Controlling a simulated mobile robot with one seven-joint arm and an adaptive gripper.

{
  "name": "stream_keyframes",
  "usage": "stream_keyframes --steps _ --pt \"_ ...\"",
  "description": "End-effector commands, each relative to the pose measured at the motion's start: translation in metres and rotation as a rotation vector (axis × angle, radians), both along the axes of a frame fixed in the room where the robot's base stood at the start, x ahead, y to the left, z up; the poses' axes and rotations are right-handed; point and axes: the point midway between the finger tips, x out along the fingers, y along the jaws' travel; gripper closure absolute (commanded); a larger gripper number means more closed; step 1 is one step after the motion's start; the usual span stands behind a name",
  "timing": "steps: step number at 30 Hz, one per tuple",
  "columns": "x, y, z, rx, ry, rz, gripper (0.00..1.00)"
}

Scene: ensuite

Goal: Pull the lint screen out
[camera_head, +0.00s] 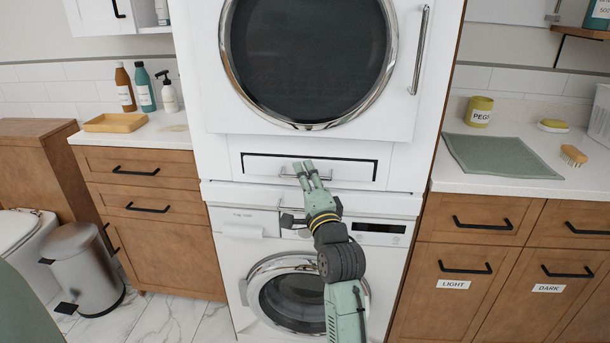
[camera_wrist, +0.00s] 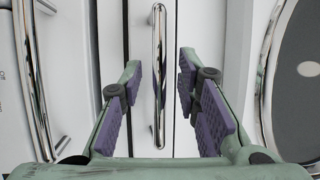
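The lint screen's white front panel (camera_head: 255,165), outlined in black, sits below the dryer door and looks closed. A short chrome handle (camera_head: 288,176) is on it, partly covered by my fingers. My gripper (camera_head: 306,169) is at the middle of this panel. In the wrist view the handle (camera_wrist: 158,50) runs upright in the picture, in the gap between the fingers of my open gripper (camera_wrist: 159,82). There is clear space on both sides of the handle, and neither finger seems to touch it. I cannot tell how far the fingertips reach past the bar.
The dryer door (camera_head: 310,60) above has a tall chrome handle (camera_head: 420,50). The washer (camera_head: 245,250) stands below. Counters flank the stack, with bottles and a tray (camera_head: 115,122) at left and a green mat (camera_head: 500,155) at right. A metal bin (camera_head: 85,270) stands at left.

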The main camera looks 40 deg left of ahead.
Motion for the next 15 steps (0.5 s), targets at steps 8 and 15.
stream_keyframes --steps 8,15 --pt "0.0004 0.0011 -0.0001 0.0 0.0 0.001 0.71" --pt "0.0003 0.0009 -0.0002 0.0 0.0 0.001 0.87"
